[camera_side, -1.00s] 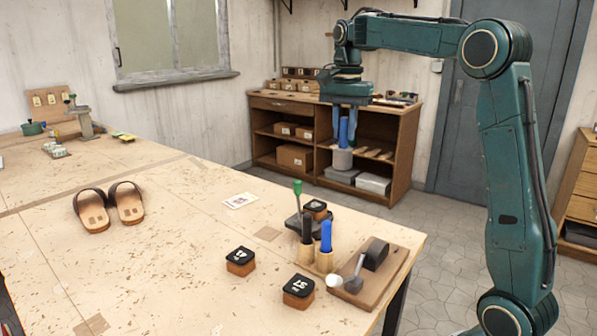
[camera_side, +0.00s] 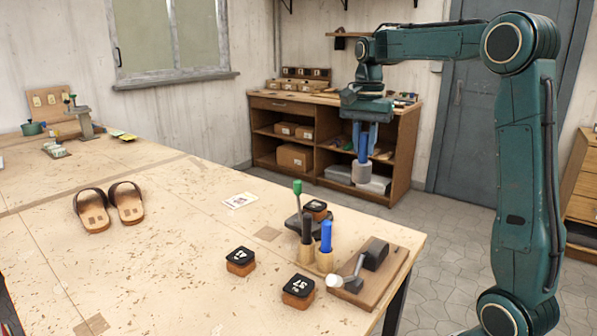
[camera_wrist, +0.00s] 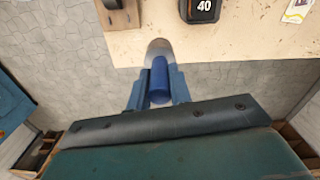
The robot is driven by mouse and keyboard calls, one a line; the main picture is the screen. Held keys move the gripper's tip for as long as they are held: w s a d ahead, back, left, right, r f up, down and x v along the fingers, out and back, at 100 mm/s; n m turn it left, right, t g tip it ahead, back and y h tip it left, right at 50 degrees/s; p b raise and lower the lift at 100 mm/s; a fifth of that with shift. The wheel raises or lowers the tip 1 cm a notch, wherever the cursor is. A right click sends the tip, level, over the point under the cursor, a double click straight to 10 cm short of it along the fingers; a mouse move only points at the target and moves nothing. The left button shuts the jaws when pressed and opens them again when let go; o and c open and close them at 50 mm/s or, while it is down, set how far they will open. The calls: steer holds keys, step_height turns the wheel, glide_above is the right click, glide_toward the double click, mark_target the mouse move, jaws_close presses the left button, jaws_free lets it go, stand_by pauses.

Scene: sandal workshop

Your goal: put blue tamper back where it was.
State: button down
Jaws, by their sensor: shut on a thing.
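The blue tamper (camera_side: 363,146) has a blue handle and a grey cylindrical head at its lower end. My gripper (camera_side: 363,138) is shut on the handle, with the head hanging below. In the side view it hangs upright in the air, beyond the workbench's far edge and in front of the shelf unit. In the wrist view the blue handle (camera_wrist: 159,82) sits between the fingers, and part of the grey head shows past it, overlapping the bench edge.
On the workbench (camera_side: 180,230), blue-handled (camera_side: 326,237) and black-handled (camera_side: 307,228) tools stand in wooden holders near a green-handled tool (camera_side: 297,187). Sandals (camera_side: 92,209) lie left. The bench's middle is mostly clear.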

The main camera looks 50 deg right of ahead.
mark_target(361, 183)
step_height(361, 183, down, 10)
steer(key=shift+f, duration=0.15)
steer(key=shift+f, duration=0.1)
steer(key=shift+f, duration=2.05)
steer(key=shift+f, duration=0.15)
steer(key=c, duration=1.3)
jaws_free()
step_height(361, 183, up, 12)
steer(key=shift+r, duration=0.15)
